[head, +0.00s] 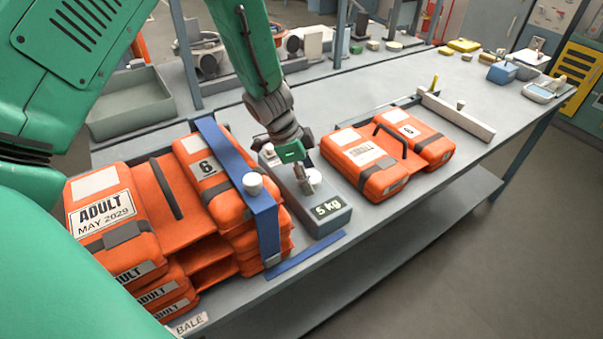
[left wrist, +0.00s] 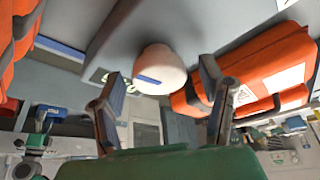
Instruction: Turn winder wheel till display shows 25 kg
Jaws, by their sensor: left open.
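The grey winder (head: 318,215) stands on the bench and its display (head: 328,209) reads 5 kg. Its round white winder wheel (head: 314,180) is on top, partly hidden by my gripper in the head view. My left gripper (head: 304,175) comes down from above, right at the wheel. In the left wrist view, the white wheel (left wrist: 159,68) with a blue mark lies between and a little beyond the open fingers (left wrist: 160,85). I cannot tell whether a finger touches it. My right gripper is not in view.
A stack of orange ADULT packs (head: 107,205) with a blue strap (head: 262,205) stands left of the winder. A blue strip (head: 305,254) lies in front. The bench's far right part (head: 430,90) has free room.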

